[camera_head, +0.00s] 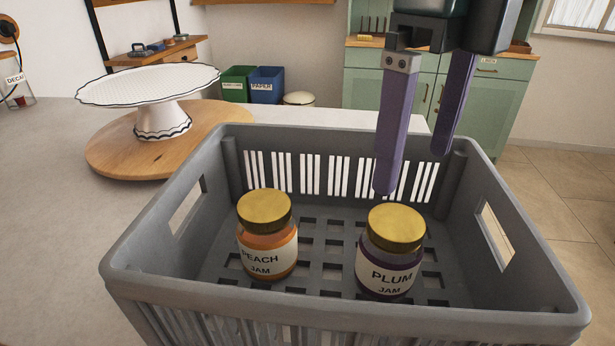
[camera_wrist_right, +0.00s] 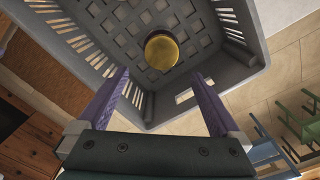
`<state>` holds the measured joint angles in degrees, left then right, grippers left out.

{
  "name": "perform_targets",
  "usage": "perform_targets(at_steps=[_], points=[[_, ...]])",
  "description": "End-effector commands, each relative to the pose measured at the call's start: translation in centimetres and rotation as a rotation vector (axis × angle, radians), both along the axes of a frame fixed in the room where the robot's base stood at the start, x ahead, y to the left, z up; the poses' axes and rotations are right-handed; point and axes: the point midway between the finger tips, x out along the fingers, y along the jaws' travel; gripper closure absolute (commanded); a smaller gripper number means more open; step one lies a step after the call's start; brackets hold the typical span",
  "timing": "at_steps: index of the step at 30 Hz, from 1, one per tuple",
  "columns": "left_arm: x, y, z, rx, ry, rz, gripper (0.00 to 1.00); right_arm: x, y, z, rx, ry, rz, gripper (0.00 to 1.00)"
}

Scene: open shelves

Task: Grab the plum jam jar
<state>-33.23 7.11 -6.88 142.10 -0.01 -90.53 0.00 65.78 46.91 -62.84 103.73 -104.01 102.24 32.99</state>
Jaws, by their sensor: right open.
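The plum jam jar (camera_head: 388,268) stands upright on the floor of a grey crate (camera_head: 350,319), on its right side. It has a gold lid and a white label reading PLUM JAM. A peach jam jar (camera_head: 267,244) with a gold lid stands to its left in the crate. My right gripper (camera_head: 418,170) is open and empty, pointing down above the far part of the crate, above and apart from the plum jar. In the right wrist view a gold lid (camera_wrist_right: 161,50) shows beyond the open fingers (camera_wrist_right: 164,100). My left gripper is not in view.
The crate's slotted walls surround both jars. A white cake stand (camera_head: 160,115) sits on a round wooden board (camera_head: 110,155) to the left. Green and blue bins (camera_head: 265,85) and a green cabinet (camera_head: 490,100) are in the background.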

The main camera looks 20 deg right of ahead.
Motion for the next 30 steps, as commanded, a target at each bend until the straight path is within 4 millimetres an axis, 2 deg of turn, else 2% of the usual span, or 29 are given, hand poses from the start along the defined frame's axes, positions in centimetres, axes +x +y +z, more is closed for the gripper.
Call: perform_targets(at_steps=[2, 4, 9, 13, 18, 30], points=[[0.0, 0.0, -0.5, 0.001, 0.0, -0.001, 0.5, 0.0, 0.0, -0.4, 0.0, 0.0, 0.021, 0.0], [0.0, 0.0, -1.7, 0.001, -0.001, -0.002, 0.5, 0.2, 0.1, -1.3, -0.001, -0.001, 0.101, 0.0], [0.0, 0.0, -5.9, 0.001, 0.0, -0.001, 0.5, 0.6, 0.5, -3.7, 0.0, -0.003, 0.463, 0.0], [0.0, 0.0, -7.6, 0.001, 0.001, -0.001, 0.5, 0.7, 0.6, -4.4, 0.001, -0.002, 0.686, 0.0], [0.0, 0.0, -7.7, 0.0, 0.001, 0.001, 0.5, 0.7, 0.6, -5.6, 0.002, 0.004, 0.781, 0.0], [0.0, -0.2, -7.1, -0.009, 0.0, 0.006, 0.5, 0.6, 0.2, -10.3, 0.001, 0.004, 0.778, 0.0]])
